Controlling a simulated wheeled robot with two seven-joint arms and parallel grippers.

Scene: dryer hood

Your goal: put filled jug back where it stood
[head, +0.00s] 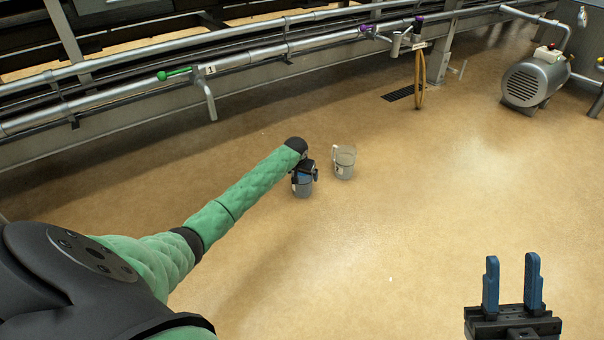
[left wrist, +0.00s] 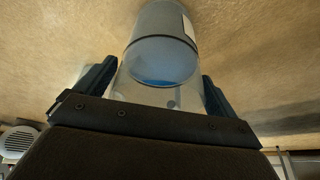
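A clear jug (head: 303,187) with a white label is at the end of my left arm in the head view. My left gripper (head: 304,170) has its fingers on both sides of this jug's wall. In the left wrist view the jug (left wrist: 163,50) fills the space between the fingers, with bluish contents low in the picture. I cannot tell whether its base touches the floor. A second clear jug (head: 344,162) with a handle stands upright on the floor just right of it, apart from it. My right gripper (head: 512,283) is open and empty at the lower right.
Pipes with a green-handled valve (head: 175,73) run along the back. A yellow hose (head: 419,80) hangs over a dark floor drain (head: 400,93). A grey motor (head: 535,80) stands at the right. The tan floor (head: 400,240) around the jugs is clear.

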